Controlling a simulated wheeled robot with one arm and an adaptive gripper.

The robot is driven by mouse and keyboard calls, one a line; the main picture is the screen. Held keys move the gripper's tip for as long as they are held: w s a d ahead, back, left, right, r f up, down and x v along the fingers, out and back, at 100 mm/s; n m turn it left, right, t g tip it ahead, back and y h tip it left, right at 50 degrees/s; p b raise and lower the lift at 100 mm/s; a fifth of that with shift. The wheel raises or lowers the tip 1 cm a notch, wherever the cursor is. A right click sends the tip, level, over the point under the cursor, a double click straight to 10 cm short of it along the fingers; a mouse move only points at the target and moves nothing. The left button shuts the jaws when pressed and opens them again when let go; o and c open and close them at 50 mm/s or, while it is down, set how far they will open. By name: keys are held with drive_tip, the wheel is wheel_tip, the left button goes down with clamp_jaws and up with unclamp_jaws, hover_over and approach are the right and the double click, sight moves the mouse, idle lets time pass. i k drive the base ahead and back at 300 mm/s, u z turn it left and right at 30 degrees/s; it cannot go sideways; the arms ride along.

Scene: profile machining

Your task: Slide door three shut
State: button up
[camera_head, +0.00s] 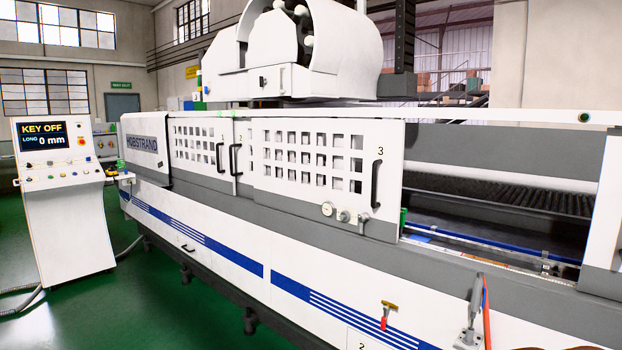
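Door three (390,155) is a white sliding panel with rows of square windows and the number 3. It stands at the middle of the long machine. Its black upright handle (376,184) is near its right edge. To the right of the door is a wide opening (480,225) into the machine, with dark ribbed material and a blue rail inside. Another white panel (606,215) stands at the far right, apart from door three. My gripper is not in view.
Doors one (192,142) and two (243,150) are to the left. Round knobs (343,215) sit below door three's windows. A grey tool with a red hose (472,310) and a red-yellow valve (386,314) are at the front. A control console (62,210) reads KEY OFF.

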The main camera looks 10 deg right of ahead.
sight(382, 153)
drive_tip(key=z, duration=0.25)
drive_tip(key=i, duration=1.1)
drive_tip(key=u, duration=0.45)
drive_tip(key=i, duration=1.05)
drive_tip(key=u, duration=1.1)
drive_tip(key=i, duration=0.4)
drive_tip(key=u, duration=0.15)
